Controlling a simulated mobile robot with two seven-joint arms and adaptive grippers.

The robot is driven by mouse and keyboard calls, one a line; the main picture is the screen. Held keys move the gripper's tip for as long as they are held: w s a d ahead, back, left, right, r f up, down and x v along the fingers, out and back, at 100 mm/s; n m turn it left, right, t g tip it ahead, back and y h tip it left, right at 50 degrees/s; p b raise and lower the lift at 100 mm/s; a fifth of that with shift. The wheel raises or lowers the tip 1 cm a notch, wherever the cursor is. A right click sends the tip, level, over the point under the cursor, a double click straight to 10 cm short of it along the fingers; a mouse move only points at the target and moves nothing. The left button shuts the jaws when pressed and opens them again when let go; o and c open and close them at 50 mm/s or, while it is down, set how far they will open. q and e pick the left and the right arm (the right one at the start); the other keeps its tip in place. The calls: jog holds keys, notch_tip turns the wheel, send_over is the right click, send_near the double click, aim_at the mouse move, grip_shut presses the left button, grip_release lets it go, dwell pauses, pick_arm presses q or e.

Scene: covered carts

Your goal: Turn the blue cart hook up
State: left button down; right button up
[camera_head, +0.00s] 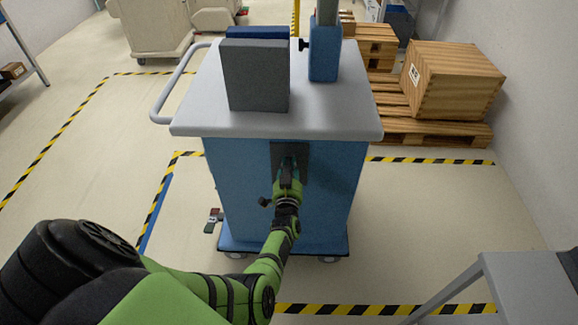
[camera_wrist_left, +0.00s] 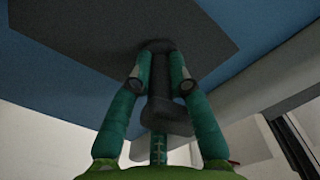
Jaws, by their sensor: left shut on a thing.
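The blue cart (camera_head: 335,190) with a grey top stands in front of me. A dark plate (camera_head: 293,149) is on its facing side, near the upper edge. My left gripper (camera_head: 289,165) is at this plate. In the left wrist view, the two green fingers of my left gripper (camera_wrist_left: 160,80) are closed on both sides of a dark grey hook (camera_wrist_left: 165,112). The hook comes out from the dark plate (camera_wrist_left: 90,40). Its far end is partly hidden between the fingers, and I cannot tell clearly which way it is turned. My right gripper is in neither view.
A grey box (camera_head: 256,75) and a blue post (camera_head: 325,55) stand on the cart top (camera_head: 350,110). Wooden pallets (camera_head: 430,135) with a wooden crate (camera_head: 450,80) are at the back right. A grey table (camera_head: 525,290) is at the lower right.

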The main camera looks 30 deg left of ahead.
pick_arm(q)
jog(key=shift+m, duration=0.8)
jog(key=c, duration=1.2)
grip_release()
jog(key=shift+o, duration=0.2)
